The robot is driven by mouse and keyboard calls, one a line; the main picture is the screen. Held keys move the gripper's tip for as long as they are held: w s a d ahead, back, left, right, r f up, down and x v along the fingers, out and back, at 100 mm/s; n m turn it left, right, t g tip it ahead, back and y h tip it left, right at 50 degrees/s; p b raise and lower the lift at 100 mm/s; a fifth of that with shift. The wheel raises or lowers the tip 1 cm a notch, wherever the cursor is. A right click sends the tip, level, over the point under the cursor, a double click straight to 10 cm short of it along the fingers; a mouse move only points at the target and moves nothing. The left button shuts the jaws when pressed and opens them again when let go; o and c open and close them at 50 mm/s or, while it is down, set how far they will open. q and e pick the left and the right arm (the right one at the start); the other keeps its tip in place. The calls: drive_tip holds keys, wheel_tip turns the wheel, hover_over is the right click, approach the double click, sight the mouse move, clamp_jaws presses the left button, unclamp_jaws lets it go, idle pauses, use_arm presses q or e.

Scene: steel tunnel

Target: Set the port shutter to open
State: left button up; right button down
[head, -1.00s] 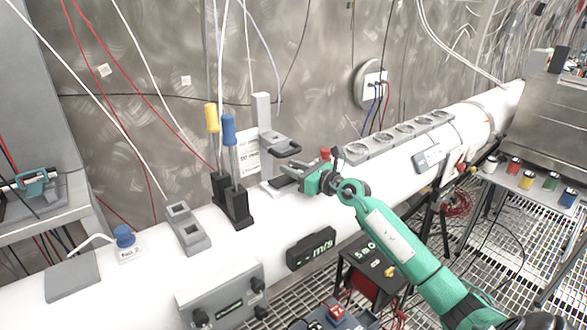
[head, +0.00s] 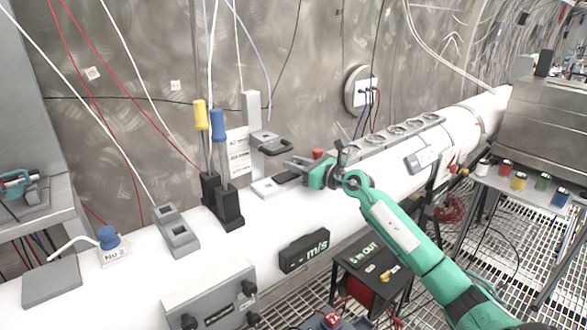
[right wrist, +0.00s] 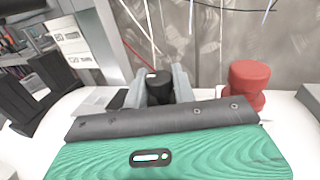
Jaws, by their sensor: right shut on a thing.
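My right gripper (head: 298,166) reaches in from the right over the white pipe, and its fingers point left. In the right wrist view its grey fingers stand on either side of a black knob (right wrist: 158,88) and are shut on it. I take this knob for the handle of the port shutter, but no label confirms it. In the head view the fingers hide the knob. A pale base plate with a dark strip (head: 265,188) lies just left of and below the fingers. Whether the port is open or covered I cannot tell. My left gripper is not in view.
A red knob (head: 318,154) stands close to the gripper, and also in the right wrist view (right wrist: 248,82). A grey post (head: 253,130) with a dark ring clamp rises behind. Yellow-handled (head: 201,114) and blue-handled (head: 217,124) tools stand left. A holed rack (head: 395,137) lies right.

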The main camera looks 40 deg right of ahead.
drive_tip(key=shift+d, duration=0.2)
drive_tip(key=c, duration=1.5)
unclamp_jaws()
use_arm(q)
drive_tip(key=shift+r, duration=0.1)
use_arm(e)
drive_tip(key=o, duration=0.3)
drive_tip(key=shift+d, duration=0.15)
drive_tip(key=shift+s, duration=0.1)
drive_tip(key=shift+s+f, duration=0.1)
drive_tip(key=shift+s, duration=0.15)
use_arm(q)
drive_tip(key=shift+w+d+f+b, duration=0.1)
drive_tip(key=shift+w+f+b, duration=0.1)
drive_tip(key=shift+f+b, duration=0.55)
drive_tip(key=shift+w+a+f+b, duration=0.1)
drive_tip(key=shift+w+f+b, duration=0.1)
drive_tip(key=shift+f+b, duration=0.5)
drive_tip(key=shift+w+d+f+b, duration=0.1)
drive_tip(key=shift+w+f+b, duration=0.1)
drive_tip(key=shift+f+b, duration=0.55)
use_arm(e)
drive_tip(key=shift+v, duration=6.55)
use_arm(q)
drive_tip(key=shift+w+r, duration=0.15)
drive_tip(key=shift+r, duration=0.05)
use_arm(e)
drive_tip(key=shift+d, duration=0.1)
